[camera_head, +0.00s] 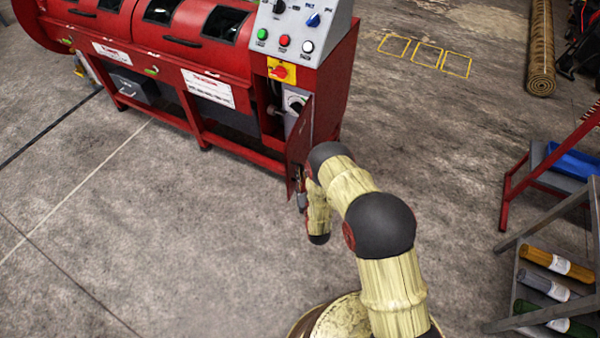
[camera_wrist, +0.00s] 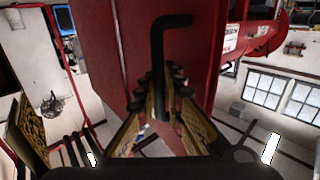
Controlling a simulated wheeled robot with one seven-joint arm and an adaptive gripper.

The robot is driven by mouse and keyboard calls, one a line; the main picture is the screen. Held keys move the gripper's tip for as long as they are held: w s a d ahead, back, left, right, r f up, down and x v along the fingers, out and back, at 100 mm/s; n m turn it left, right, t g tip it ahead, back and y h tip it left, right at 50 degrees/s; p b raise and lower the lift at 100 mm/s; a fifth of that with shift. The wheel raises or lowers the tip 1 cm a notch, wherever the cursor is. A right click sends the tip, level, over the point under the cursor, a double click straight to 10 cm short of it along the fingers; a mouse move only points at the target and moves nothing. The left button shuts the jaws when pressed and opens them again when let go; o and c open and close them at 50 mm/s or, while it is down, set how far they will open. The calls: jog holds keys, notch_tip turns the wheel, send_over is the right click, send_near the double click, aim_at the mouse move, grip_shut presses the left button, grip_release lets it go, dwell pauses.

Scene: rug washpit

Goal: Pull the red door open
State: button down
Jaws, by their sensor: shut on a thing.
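The red door (camera_head: 301,135) is a narrow panel at the right end of the red machine. It stands ajar, and a grey fitting with a round dial shows in the opening beside it. In the wrist view the door (camera_wrist: 205,55) fills the upper middle. Its black bent bar handle (camera_wrist: 170,50) runs down between my fingers. My gripper (camera_wrist: 163,88) is shut on this handle, with a finger on each side. In the head view my gripper (camera_head: 301,196) is at the door's lower edge, partly hidden by my arm; the handle is hard to make out there.
The red machine (camera_head: 190,75) with its control panel (camera_head: 300,25) stands behind the door. A rack (camera_head: 550,270) with rolls and a blue tray (camera_head: 575,160) stands at the right. A rolled rug (camera_head: 541,50) is farther back. The concrete floor left of my arm is clear.

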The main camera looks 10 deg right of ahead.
jog(key=shift+s+f, duration=0.15)
jog(key=c, duration=2)
grip_release()
jog(key=shift+o, duration=0.2)
jog(key=s+d, duration=0.1)
jog(key=s, duration=1)
jog(key=shift+s+d, duration=0.15)
jog(key=shift+s, duration=0.25)
